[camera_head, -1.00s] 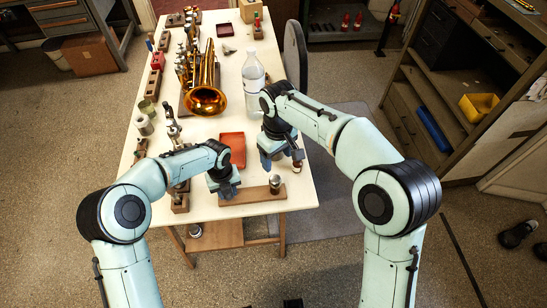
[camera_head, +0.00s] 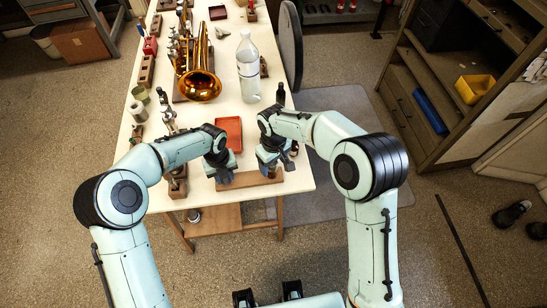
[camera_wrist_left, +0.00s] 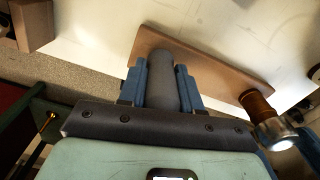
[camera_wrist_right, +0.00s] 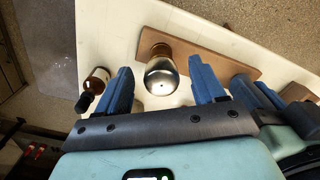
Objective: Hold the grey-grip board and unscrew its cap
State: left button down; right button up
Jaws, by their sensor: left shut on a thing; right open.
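The wooden board (camera_head: 249,181) lies along the near edge of the table. Its upright grey grip (camera_wrist_left: 162,80) stands near the board's left end, and my left gripper (camera_head: 222,175) is shut on it. The cap (camera_wrist_right: 161,76) is a shiny metal dome on a brown base near the board's other end. It also shows in the left wrist view (camera_wrist_left: 275,130). My right gripper (camera_wrist_right: 163,85) is open above the cap, with the cap showing between its blue fingers. In the head view my right gripper (camera_head: 274,160) mostly hides the cap.
A small bottle with a dark top (camera_wrist_right: 97,80) stands close to my right gripper. A red tray (camera_head: 229,132) lies just behind the board. A clear bottle (camera_head: 248,70) and a brass horn (camera_head: 200,85) stand further back.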

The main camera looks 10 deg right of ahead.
jog(key=c, duration=1.2)
jog(key=n, duration=0.4)
jog(key=shift+w+d, duration=0.1)
jog(key=shift+c, duration=0.2)
jog(key=shift+n, duration=0.6)
jog(key=n, duration=0.3)
jog(key=shift+w+d+n, duration=0.1)
jog(key=shift+w+n, duration=0.05)
jog(key=shift+n, duration=0.95)
